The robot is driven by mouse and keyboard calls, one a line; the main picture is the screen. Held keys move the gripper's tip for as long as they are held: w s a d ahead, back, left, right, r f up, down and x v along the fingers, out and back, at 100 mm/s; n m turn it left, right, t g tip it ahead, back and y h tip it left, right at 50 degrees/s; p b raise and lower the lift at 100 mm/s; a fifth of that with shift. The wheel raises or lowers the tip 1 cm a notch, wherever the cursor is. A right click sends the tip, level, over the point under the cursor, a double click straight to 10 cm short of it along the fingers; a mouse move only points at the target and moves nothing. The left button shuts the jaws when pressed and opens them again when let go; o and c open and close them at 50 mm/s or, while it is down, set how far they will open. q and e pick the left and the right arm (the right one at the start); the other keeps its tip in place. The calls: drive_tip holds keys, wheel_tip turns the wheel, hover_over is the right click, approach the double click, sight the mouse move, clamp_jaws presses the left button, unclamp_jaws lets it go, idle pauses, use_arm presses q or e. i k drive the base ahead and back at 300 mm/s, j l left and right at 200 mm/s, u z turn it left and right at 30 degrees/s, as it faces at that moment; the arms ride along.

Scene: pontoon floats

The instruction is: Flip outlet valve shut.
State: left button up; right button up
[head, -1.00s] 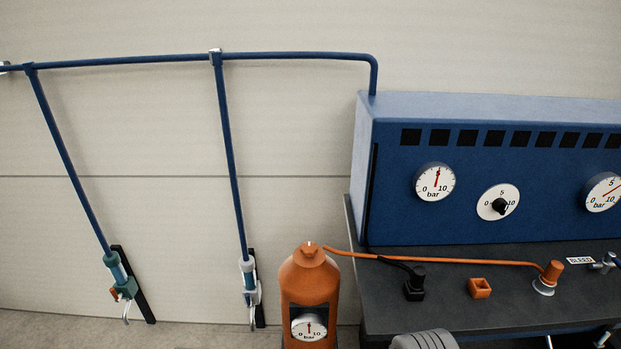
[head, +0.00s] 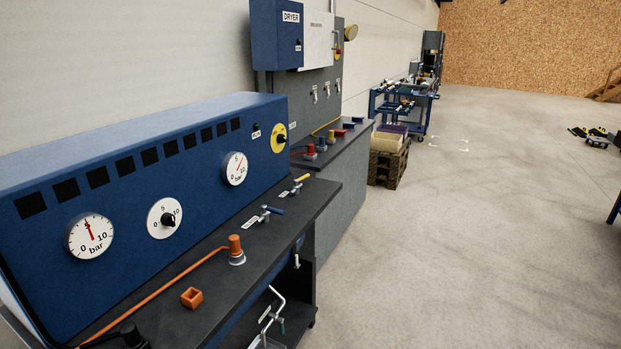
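No valve in the head view carries a label that I can read as outlet. On the dark bench top, a small metal valve with a blue lever (head: 273,211) stands beside a white label. Farther along, a similar valve with a yellow lever (head: 301,178) stands beside another label, too small to read. I cannot tell whether either valve is open or shut. Neither of my grippers is in view.
The blue cabinet (head: 150,190) with gauges stands on the bench. An orange hose (head: 160,287) runs to an orange fitting (head: 235,246), near an orange square block (head: 191,298). Beyond are a dryer box (head: 276,45), a pallet (head: 388,165) and a blue cart (head: 405,115).

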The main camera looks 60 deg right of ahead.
sight(296, 181)
drive_tip(key=l+z, duration=0.1)
drive_tip(key=z, duration=1.5)
drive_tip(key=i+l+z, duration=0.15)
drive_tip(key=i, duration=0.35)
drive_tip(key=i+l+z, duration=0.1)
drive_tip(key=i+l, duration=0.2)
drive_tip(key=i, duration=0.25)
